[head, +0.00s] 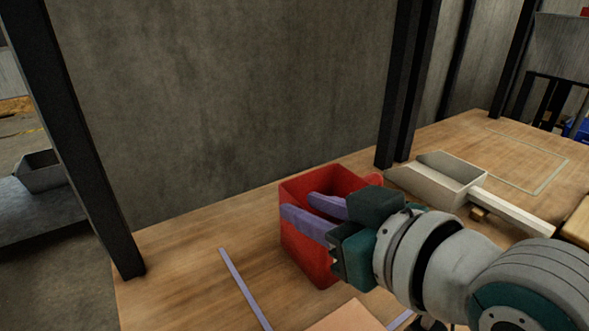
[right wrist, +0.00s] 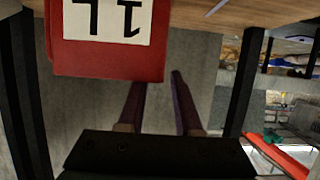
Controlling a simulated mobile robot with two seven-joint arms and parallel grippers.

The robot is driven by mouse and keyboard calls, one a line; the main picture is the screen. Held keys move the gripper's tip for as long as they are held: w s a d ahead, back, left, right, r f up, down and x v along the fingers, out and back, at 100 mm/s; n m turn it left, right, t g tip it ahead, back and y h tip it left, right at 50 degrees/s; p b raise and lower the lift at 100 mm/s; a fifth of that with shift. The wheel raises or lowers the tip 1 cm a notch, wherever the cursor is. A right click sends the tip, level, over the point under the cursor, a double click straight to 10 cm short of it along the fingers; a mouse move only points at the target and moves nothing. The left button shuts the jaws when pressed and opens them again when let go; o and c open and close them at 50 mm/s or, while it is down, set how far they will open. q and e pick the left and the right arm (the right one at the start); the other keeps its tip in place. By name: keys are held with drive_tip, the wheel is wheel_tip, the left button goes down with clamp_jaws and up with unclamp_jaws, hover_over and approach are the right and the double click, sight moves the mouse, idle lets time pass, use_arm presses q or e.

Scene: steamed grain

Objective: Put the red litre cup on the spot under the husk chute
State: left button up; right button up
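The red litre cup (head: 308,258) stands upright on the wooden table, near the middle of the head view. In the right wrist view the cup (right wrist: 65,55) is upside down, with a white "1L" label. My right gripper (head: 308,212) is at the cup; its two purple fingers are apart and overlap the cup's rim and opening. In the wrist view the cup hides the tip of one finger, and the gap between the fingers (right wrist: 155,85) looks empty. I cannot tell whether they touch the cup. I cannot identify the husk chute or its spot. My left gripper is out of view.
A cream scoop-like tray (head: 425,186) with a handle lies right of the cup. A pale outline (head: 545,187) marks the table farther right. A purple strip (head: 243,287) lies left of the cup. Dark posts (head: 398,90) and a grey wall (head: 230,100) stand behind.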

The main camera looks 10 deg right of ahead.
drive_tip(key=p+v, duration=0.3)
drive_tip(key=v, duration=0.7)
drive_tip(key=s+d+f+g+h, duration=0.1)
drive_tip(key=s+d+g, duration=0.1)
drive_tip(key=s+g, duration=0.1)
drive_tip(key=s+d+f+m+g+h, duration=0.1)
drive_tip(key=s+f+g+h, duration=0.1)
drive_tip(key=s, duration=0.4)
drive_tip(key=s+d+f+m+g+h, duration=0.1)
drive_tip(key=s+d+f+g, duration=0.1)
drive_tip(key=s+g, duration=0.2)
drive_tip(key=shift+s+d+g+h, duration=0.3)
drive_tip(key=shift+s+d, duration=0.05)
